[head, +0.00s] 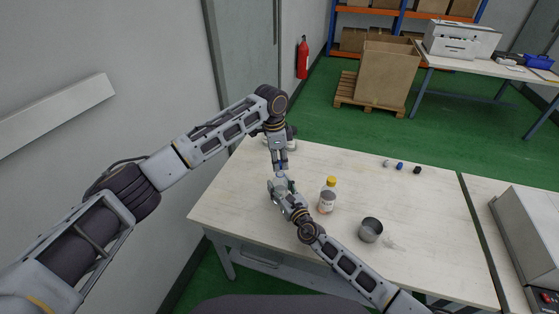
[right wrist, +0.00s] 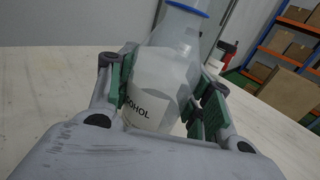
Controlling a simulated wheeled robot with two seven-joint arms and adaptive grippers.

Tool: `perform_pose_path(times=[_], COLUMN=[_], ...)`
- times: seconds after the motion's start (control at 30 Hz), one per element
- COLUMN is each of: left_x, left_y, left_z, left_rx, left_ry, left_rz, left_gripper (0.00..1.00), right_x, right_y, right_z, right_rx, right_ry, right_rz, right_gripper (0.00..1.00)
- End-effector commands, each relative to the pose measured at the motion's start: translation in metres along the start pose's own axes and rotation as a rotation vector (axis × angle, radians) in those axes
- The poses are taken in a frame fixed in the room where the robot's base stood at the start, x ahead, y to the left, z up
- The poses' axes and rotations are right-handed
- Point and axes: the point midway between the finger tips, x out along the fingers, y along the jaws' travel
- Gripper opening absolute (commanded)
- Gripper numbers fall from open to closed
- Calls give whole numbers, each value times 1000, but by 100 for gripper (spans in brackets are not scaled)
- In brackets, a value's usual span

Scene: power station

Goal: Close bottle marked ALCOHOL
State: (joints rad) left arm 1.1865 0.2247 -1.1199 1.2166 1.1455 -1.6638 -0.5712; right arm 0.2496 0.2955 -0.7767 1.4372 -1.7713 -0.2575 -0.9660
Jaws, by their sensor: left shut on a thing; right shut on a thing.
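The ALCOHOL bottle (right wrist: 165,75) is clear, with a white label reading "COHOL" and a blue ring (right wrist: 187,7) near the top edge of the right wrist view. My right gripper (head: 281,187) is shut around its body, and its green pads press on both sides. The bottle looks slightly tilted in that view, and its mouth is cut off. My left gripper (head: 281,165) points down directly above the right one, at the bottle's top. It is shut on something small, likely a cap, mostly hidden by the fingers. I cannot tell whether this cap touches the neck.
A bottle with a yellow cap (head: 327,195) stands right of my right gripper. A metal cup (head: 371,229) stands nearer the front. Small white (head: 386,163), blue (head: 399,166) and black (head: 417,170) caps lie at the back right. The table's left part is clear.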

Motion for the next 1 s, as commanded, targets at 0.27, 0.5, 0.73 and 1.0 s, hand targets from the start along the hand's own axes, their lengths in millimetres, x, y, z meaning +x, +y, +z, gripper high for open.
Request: perform_pose_path(times=[0.27,0.5,0.73,1.0], left_x=[2,11,18,18], left_y=[0,0,0,0], left_z=[0,1,2,2], left_rx=[0,-1,-1,0], left_ry=[0,0,0,0], left_rz=[0,0,1,0], left_gripper=[19,19,19,19], right_x=[0,0,0,0], right_y=[0,0,0,0], right_z=[0,0,0,0], right_rx=[0,0,0,0], right_ry=[0,0,0,0], right_rz=[0,0,0,0], right_gripper=[7,7,7,7])
